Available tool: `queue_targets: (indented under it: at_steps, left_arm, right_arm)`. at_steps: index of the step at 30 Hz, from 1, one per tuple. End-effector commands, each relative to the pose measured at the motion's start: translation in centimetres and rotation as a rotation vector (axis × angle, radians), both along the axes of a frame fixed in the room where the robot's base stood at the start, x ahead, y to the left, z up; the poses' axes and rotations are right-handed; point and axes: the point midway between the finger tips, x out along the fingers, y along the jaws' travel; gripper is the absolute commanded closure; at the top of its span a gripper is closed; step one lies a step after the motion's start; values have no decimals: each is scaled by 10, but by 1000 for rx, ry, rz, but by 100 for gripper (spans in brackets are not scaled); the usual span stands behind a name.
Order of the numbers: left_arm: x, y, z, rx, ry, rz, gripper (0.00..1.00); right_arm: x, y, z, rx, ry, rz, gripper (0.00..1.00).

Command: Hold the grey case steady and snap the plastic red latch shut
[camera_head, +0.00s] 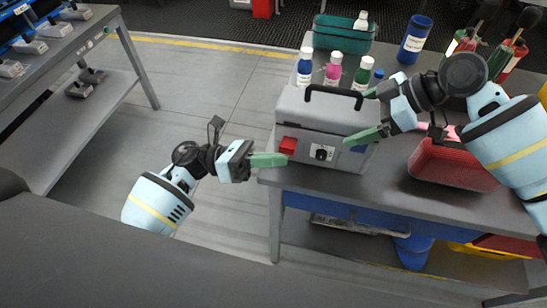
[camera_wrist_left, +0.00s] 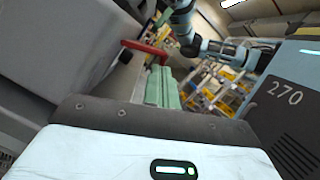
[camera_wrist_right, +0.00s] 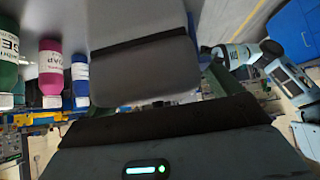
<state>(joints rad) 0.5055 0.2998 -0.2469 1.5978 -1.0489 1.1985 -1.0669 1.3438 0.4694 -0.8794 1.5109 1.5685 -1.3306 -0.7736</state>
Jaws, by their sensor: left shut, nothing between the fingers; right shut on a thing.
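The grey case (camera_head: 322,108) stands upright near the front edge of the grey table, with a black handle on its lid. Its red latch (camera_head: 288,146) is on the front face at the left. In the left wrist view the red latch (camera_wrist_left: 146,50) sticks out from the case (camera_wrist_left: 68,42). My left gripper (camera_head: 283,159) is shut and empty, its green fingertips just below the latch; contact cannot be told. My right gripper (camera_head: 364,115) is shut on the right end of the case, which fills the upper middle of the right wrist view (camera_wrist_right: 150,85).
Several bottles, including a pink one (camera_head: 333,70), stand behind the case. A teal bin (camera_head: 345,42) and a blue canister (camera_head: 414,40) are further back. A red box (camera_head: 452,165) is right of the case. Floor lies open left of the table.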

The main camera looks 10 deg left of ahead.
Motion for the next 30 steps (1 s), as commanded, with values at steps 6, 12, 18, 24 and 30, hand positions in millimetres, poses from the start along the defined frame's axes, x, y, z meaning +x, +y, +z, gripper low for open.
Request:
queue_targets:
  at_steps: [6,12,18,24,30]
  left_arm:
    - [-1,1,9,3,164,0,100]
    - [0,0,21,2,354,0,100]
    - [3,0,31,3,544,0,100]
    - [8,1,40,2,731,1,100]
    - [12,0,45,-3,866,0,100]
  right_arm:
    - [-1,0,-4,-6,5,2,81]
    - [-1,0,-4,-6,5,2,81]
    - [-1,0,-4,-6,6,3,81]
    - [-1,0,-4,-6,5,2,81]
    - [-1,0,-4,-6,6,3,81]
